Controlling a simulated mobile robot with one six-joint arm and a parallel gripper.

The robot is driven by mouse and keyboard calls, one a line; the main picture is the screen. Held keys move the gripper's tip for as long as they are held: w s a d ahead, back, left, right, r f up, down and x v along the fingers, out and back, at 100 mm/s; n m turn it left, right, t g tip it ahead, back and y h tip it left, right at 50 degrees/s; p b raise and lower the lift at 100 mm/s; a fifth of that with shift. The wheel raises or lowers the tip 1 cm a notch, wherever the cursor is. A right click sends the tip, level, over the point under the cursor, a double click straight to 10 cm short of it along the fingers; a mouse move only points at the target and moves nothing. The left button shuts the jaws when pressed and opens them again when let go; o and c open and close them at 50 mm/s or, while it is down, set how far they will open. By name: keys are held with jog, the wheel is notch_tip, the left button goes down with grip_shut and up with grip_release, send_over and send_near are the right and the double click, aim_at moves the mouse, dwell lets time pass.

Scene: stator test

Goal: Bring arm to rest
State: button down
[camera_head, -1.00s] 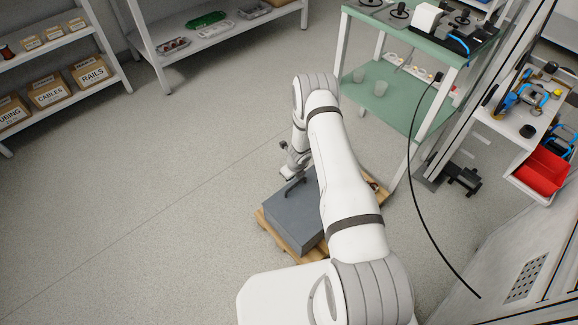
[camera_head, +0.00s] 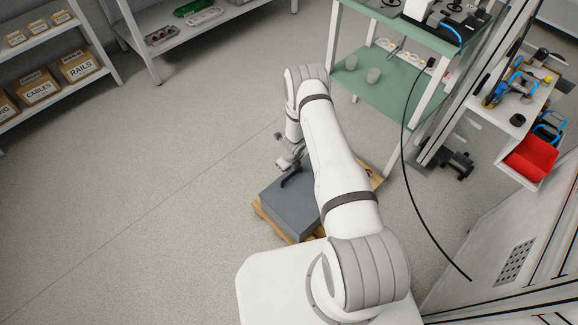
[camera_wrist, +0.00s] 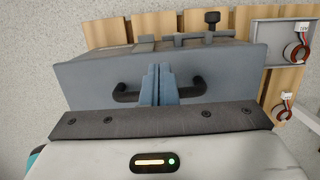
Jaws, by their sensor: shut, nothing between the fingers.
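My gripper (camera_wrist: 158,78) is shut and empty in the wrist view. Its two blue-grey fingers sit side by side in front of a grey box (camera_wrist: 90,80) with a black bar handle (camera_wrist: 125,92). The fingers hide the middle of the handle; whether they touch it I cannot tell. In the head view my white arm reaches forward and bends down, with my gripper (camera_head: 289,162) small and partly hidden above the grey box (camera_head: 292,208). The box stands on a wooden pallet (camera_head: 262,217) on the floor.
A green-topped bench (camera_head: 385,95) stands beyond the pallet, right of my arm. A black cable (camera_head: 410,190) hangs at the right, near a red bin (camera_head: 530,158). Shelves with cardboard boxes (camera_head: 80,66) stand at the far left. The floor at left is clear.

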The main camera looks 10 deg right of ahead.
notch_tip(320, 180, up, 7)
jog(key=s, duration=0.1)
jog(key=shift+d+r+p, duration=0.15)
jog(key=shift+d+p, duration=0.2)
jog(key=shift+p, duration=0.1)
jog(key=s+a+r+n+y+p, duration=0.15)
jog(key=r+n, duration=0.55)
jog(key=r, duration=1.2)
jog(key=a+r+n+p, duration=0.3)
jog(key=r+n, duration=0.4)
jog(key=r, duration=1.2)
jog(key=s+r+n+p, duration=0.2)
jog(key=s+r+n, duration=0.3)
jog(key=r, duration=0.4)
jog(key=s+r+n+p, duration=0.1)
jog(key=s+r+n, duration=0.2)
jog(key=s+r, duration=0.55)
jog(key=s+d+r+n+h+p, duration=0.1)
jog(key=s+r+n, duration=0.3)
jog(key=s, duration=0.3)
jog(key=s+d+r+n+h+p, duration=0.1)
jog(key=s+d+r+n, duration=0.1)
jog(key=s+r+n, duration=0.2)
jog(key=s, duration=0.3)
jog(key=shift+s+d+r+t+p, duration=0.2)
jog(key=shift+d+t+p, duration=0.1)
jog(key=shift+t+p, duration=0.1)
jog(key=shift+h, duration=0.25)
